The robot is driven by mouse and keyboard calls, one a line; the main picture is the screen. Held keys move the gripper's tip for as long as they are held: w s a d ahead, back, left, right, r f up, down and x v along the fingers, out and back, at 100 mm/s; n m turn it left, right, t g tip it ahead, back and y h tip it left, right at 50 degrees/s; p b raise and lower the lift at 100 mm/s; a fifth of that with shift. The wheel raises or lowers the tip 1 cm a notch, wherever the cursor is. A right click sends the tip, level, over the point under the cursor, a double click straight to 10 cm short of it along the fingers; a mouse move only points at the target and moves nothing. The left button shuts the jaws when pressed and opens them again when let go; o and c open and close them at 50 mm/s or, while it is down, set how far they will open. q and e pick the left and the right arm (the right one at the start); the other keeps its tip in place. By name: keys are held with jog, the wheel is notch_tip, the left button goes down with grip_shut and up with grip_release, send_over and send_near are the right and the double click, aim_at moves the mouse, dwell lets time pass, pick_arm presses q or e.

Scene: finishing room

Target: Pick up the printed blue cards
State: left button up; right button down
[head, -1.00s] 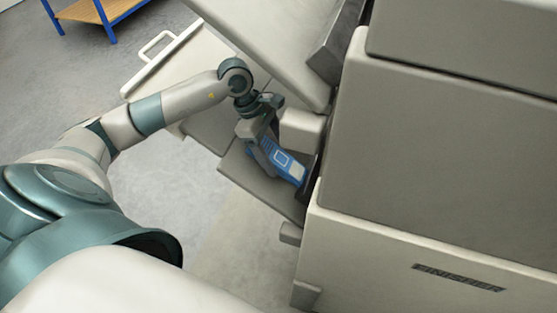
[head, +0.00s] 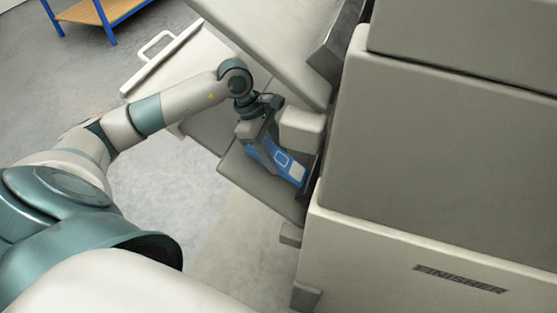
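The printed blue cards (head: 283,163) lie as a blue stack with a white-framed pale panel on a grey output tray (head: 247,176) at the side of the finisher. My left gripper (head: 259,139) is at the upper left end of the cards, pointing down over them. Its fingers are small and partly hidden, so I cannot tell whether they are open or touch the cards. My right gripper is not in view.
The large grey finisher (head: 440,150) fills the right side, and its slanted upper panel (head: 270,40) hangs close above my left wrist. A white handle (head: 160,42) sits behind. A blue-framed shelf (head: 100,12) stands at the back left. Open floor lies left of the tray.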

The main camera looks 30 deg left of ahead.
aim_at(276, 155)
pick_arm(q)
jog(key=c, duration=0.6)
jog(key=shift+o, duration=0.2)
jog(key=shift+r, duration=0.1)
jog(key=shift+r+p, duration=0.4)
jog(key=shift+p, duration=0.4)
notch_tip(276, 155, up, 10)
jog(key=p, duration=0.3)
jog(key=shift+f, duration=0.2)
